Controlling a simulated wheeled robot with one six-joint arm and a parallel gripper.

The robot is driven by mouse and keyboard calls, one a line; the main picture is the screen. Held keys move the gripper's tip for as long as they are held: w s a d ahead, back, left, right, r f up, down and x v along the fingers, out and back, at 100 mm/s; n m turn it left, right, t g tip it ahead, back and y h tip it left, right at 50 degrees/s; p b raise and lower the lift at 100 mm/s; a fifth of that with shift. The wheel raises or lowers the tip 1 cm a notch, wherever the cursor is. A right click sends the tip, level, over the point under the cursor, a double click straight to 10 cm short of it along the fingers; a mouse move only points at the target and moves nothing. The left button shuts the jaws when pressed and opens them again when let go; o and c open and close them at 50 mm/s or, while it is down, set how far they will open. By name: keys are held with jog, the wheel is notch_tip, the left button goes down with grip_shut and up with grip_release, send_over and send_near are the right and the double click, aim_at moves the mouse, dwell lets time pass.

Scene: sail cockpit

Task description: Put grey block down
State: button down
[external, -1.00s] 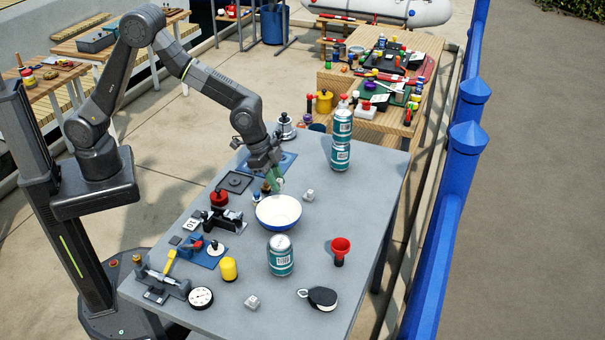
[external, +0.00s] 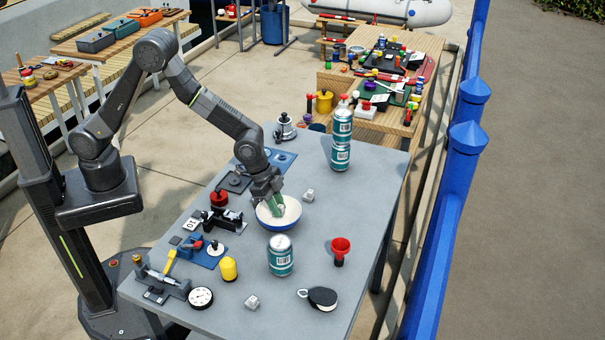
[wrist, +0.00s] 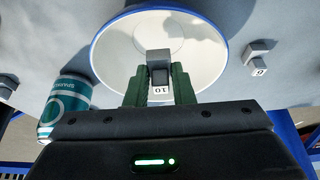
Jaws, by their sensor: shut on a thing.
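My gripper (external: 278,209) reaches down over the blue-rimmed white bowl (external: 291,216) on the grey table. In the wrist view, its green fingers (wrist: 158,88) are shut on a small grey block (wrist: 158,58) with a white label reading 10. The bowl's white inside (wrist: 112,52) lies behind the block in that view. The block is hidden by the fingers in the external view. I cannot tell whether it touches the bowl's bottom.
A teal can (external: 281,256) stands just in front of the bowl.

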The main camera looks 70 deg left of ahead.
jog(key=shift+f, duration=0.1)
jog(key=c, duration=1.2)
grip_release()
jog(key=shift+o, duration=0.2)
